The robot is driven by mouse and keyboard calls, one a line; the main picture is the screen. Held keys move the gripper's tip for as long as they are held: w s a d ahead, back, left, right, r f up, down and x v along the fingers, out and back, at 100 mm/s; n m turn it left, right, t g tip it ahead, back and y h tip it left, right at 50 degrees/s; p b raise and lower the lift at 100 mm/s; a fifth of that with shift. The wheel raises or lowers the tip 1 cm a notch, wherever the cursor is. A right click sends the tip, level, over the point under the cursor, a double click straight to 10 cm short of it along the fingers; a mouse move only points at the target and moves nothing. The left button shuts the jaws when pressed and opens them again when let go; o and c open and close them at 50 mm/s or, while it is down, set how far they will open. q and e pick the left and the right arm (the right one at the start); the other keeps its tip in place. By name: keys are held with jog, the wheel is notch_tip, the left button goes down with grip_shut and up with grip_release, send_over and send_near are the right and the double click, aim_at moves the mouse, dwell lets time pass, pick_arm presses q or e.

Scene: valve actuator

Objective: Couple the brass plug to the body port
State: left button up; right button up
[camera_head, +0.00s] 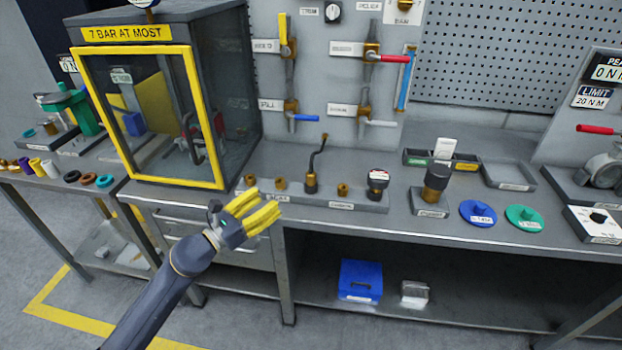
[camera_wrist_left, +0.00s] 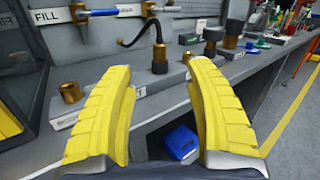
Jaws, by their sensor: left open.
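A grey rack (camera_head: 325,197) on the bench holds several brass fittings in a row. Small brass pieces stand at its left end (camera_head: 249,180), beside that one (camera_head: 280,184), and right of the hose (camera_head: 343,190); I cannot tell which is the plug. In the left wrist view one brass fitting (camera_wrist_left: 70,92) is left of the fingers. A black hose with a brass end (camera_head: 311,181) stands upright mid-rack. The body port cannot be made out with certainty. My left gripper (camera_head: 267,206) is open and empty, in front of the rack's left end. My right gripper is not in view.
A yellow-framed cabinet (camera_head: 219,120) stands left of the rack. A valve panel (camera_head: 330,75) rises behind.

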aim_at(307, 178)
pick_arm(q)
jog(key=shift+m+g, duration=0.6)
jog(key=shift+m, duration=0.1)
jog(key=x, duration=0.6)
jog(key=f+x, duration=0.1)
jog(key=x, duration=1.1)
jog(key=shift+w+a+f, duration=0.25)
jog(key=shift+a+f, duration=0.05)
jog(key=shift+f, duration=0.05)
grip_shut()
